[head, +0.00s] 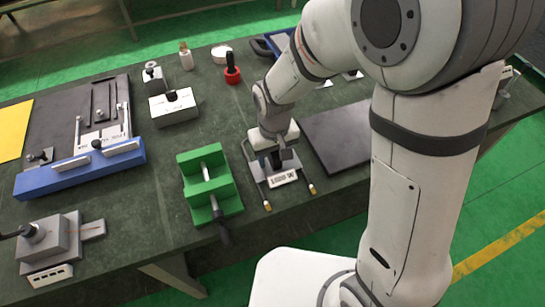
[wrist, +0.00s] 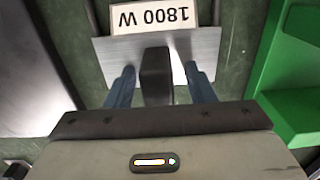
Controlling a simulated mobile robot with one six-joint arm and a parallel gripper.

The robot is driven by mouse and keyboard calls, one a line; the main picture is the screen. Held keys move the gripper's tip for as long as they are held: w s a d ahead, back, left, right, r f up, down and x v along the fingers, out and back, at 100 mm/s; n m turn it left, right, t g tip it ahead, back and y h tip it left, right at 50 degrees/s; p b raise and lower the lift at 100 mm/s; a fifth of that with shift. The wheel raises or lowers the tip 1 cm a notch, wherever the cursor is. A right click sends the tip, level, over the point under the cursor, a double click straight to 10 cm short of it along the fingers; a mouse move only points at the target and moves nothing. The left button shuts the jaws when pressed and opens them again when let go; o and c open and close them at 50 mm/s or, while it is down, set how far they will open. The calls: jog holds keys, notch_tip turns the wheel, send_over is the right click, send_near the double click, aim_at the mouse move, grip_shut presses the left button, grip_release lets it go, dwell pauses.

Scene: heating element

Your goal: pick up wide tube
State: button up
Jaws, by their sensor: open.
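A part with a flat metal plate (wrist: 100,50), a "1800 W" label (wrist: 155,17) and a dark upright block (wrist: 156,75) lies under my gripper. In the head view its label (head: 283,179) sits between two thin dark rods with copper-coloured tips (head: 267,206). This looks like the wide tube, though no name on it shows. My gripper (wrist: 160,88) points down over it, with its two fingers apart on either side of the dark block. I cannot tell whether they touch it. My gripper (head: 276,155) hides part of the piece in the head view.
A green vise-like fixture (head: 208,182) stands close to the left. A dark flat plate (head: 345,137) lies to the right. A blue-edged fixture (head: 80,165), a white block (head: 174,107) and a grey block device (head: 48,240) stand farther left. The table's front edge is near.

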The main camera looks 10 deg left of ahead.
jog(key=shift+c, duration=0.6)
grip_shut()
